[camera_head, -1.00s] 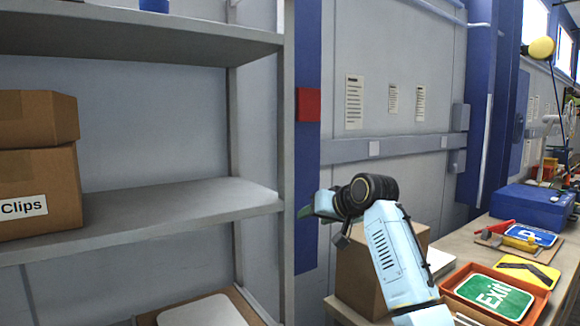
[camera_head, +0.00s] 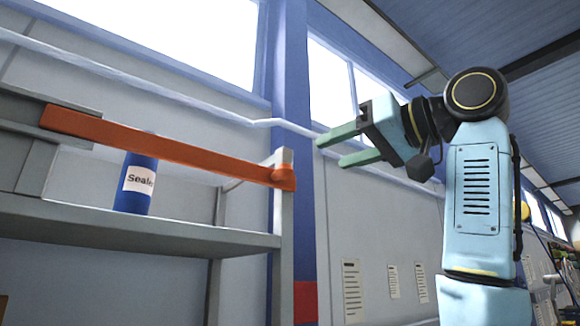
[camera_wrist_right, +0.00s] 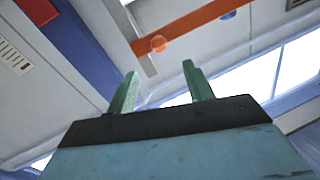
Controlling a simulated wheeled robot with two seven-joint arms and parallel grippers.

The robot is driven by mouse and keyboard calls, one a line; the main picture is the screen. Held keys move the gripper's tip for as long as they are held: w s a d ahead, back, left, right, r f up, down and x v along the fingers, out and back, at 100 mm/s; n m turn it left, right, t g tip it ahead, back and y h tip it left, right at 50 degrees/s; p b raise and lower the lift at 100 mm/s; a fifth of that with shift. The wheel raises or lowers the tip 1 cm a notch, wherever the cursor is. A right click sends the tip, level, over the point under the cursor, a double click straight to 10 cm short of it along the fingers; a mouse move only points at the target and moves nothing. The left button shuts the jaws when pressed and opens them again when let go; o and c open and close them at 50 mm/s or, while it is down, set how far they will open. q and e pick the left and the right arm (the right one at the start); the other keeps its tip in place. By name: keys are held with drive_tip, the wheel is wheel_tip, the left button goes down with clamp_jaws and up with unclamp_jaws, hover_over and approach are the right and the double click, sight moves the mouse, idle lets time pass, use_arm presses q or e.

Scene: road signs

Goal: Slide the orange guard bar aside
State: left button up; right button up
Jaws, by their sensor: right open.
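The orange guard bar (camera_head: 165,145) runs across the front of the upper shelf, from a grey bracket at the left to the shelf's right post. Its rounded right end wraps the post. In the right wrist view the bar (camera_wrist_right: 190,25) lies beyond the fingertips, with its round end (camera_wrist_right: 158,43) facing me. My right gripper (camera_head: 332,148) is open and empty, to the right of the bar's end and apart from it, its fingers pointing left. It also shows in the right wrist view (camera_wrist_right: 160,75). My left gripper is not in view.
A blue can labelled Sealer, its label partly cut off (camera_head: 136,185), stands on the upper shelf (camera_head: 130,230) behind the bar. The grey shelf post (camera_head: 284,230) and a blue column (camera_head: 293,100) stand left of my right gripper.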

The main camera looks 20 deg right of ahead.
sight(292, 168)
drive_tip(key=p+x, duration=0.2)
drive_tip(key=x, duration=0.4)
drive_tip(key=shift+w+a, duration=0.1)
drive_tip(key=p+x, duration=0.1)
drive_tip(key=x, duration=0.3)
drive_tip(key=shift+r+p, duration=0.1)
drive_tip(key=shift+p, duration=0.2)
drive_tip(key=shift+w+a, duration=0.2)
drive_tip(key=shift+w, duration=0.25)
drive_tip(key=shift+c, duration=0.7)
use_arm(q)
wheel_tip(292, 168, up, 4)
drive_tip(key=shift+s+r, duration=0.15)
use_arm(e)
clamp_jaws()
